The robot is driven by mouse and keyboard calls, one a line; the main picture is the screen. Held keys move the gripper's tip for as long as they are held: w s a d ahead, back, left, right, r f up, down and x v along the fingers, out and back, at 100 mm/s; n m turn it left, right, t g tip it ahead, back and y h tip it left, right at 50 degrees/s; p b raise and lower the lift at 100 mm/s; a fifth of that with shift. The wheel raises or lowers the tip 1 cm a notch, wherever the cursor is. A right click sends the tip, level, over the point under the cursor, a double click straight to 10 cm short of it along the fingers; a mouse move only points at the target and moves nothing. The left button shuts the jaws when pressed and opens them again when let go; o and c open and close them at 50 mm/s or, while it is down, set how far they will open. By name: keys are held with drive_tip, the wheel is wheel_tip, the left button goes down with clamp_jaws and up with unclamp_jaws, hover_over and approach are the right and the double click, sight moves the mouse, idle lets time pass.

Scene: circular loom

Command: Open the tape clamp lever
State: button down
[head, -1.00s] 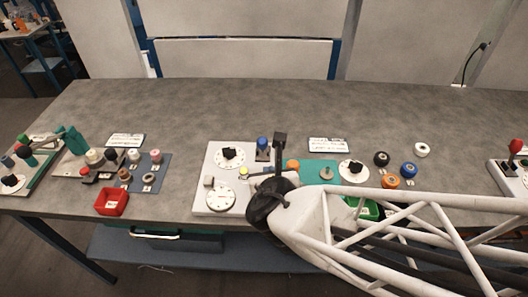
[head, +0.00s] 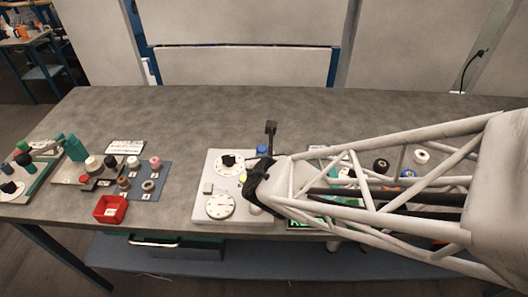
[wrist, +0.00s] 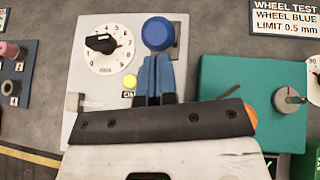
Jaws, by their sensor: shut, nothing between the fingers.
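My gripper (wrist: 155,62) shows in the wrist view with its two blue-grey fingers side by side, shut and empty. The fingertips are just below a round blue knob (wrist: 157,33) on the light grey panel (wrist: 84,68). I cannot tell whether they touch it. The knob also shows in the head view (head: 262,150), beyond my gripper's black body. No part is marked as the tape clamp lever, and I cannot tell whether the blue knob belongs to it. A thin dark rod (wrist: 230,92) is right of the fingers. My gripper body hides the panel's lower part in the wrist view.
The grey panel carries a black-knobbed dial (wrist: 105,45), a yellow button (wrist: 129,81) and a small grey block (wrist: 72,102). A teal plate (wrist: 285,75) with a round knob is close on the right. The table's back is clear.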

sight(264, 147)
drive_tip(key=shift+w+r, duration=0.9)
drive_tip(key=shift+w, duration=0.3)
idle(0.7)
drive_tip(key=shift+w+r+g, duration=0.15)
drive_tip(key=shift+w+g, duration=0.1)
drive_tip(key=shift+g, duration=0.05)
drive_tip(key=shift+w+r+g, duration=0.15)
drive_tip(key=shift+w+g, duration=0.3)
drive_tip(key=shift+g, duration=0.05)
drive_tip(key=shift+w+r, duration=0.15)
drive_tip(key=shift+w, duration=0.15)
drive_tip(key=shift+w+r, duration=0.25)
drive_tip(key=shift+w, duration=2.1)
drive_tip(key=shift+r, duration=0.1)
